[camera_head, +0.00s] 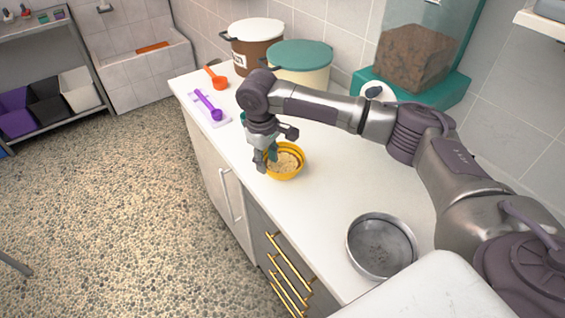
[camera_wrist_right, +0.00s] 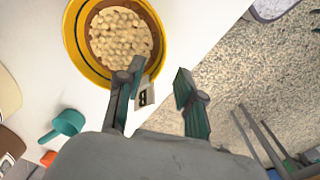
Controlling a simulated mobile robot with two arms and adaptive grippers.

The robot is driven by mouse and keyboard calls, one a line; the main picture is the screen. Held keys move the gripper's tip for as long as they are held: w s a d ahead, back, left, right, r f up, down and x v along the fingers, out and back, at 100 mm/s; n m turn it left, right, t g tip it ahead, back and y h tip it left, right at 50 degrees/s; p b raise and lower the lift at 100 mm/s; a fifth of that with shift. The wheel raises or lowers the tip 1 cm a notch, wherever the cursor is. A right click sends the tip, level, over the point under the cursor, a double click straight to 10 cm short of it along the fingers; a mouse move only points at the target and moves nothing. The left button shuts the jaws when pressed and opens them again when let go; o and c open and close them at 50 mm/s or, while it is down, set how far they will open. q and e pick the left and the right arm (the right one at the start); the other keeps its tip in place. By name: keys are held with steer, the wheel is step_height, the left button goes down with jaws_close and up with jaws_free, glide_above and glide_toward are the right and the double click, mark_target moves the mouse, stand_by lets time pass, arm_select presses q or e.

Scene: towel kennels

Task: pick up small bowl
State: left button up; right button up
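A small yellow bowl (camera_head: 297,149) with pale round pellets stands upright on the white counter. It also shows in the right wrist view (camera_wrist_right: 76,62), with a small grey tag at its rim. My right gripper (camera_head: 266,160) points down at the bowl's left side. In the wrist view my right gripper (camera_wrist_right: 157,92) is open, its two fingers apart with nothing held. One finger overlaps the bowl's rim and the other is outside it, over the counter's edge. Whether a finger touches the bowl cannot be told. My left gripper is not in view.
A metal bowl (camera_head: 382,246) stands at the near end of the counter (camera_head: 325,215). A purple scoop (camera_head: 210,105) and an orange scoop (camera_head: 217,80) lie at the far end. Lidded brown (camera_head: 257,50) and cream (camera_head: 303,72) bins and a teal-based dispenser (camera_head: 415,58) line the wall.

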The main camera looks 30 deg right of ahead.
mark_target(269, 173)
steer(key=f, duration=0.3)
steer(key=shift+d+f+p, duration=0.25)
steer(key=shift+f+p, duration=0.05)
steer(key=shift+p, duration=0.1)
steer(key=shift+f, duration=0.25)
steer(key=c, duration=0.4)
jaws_close()
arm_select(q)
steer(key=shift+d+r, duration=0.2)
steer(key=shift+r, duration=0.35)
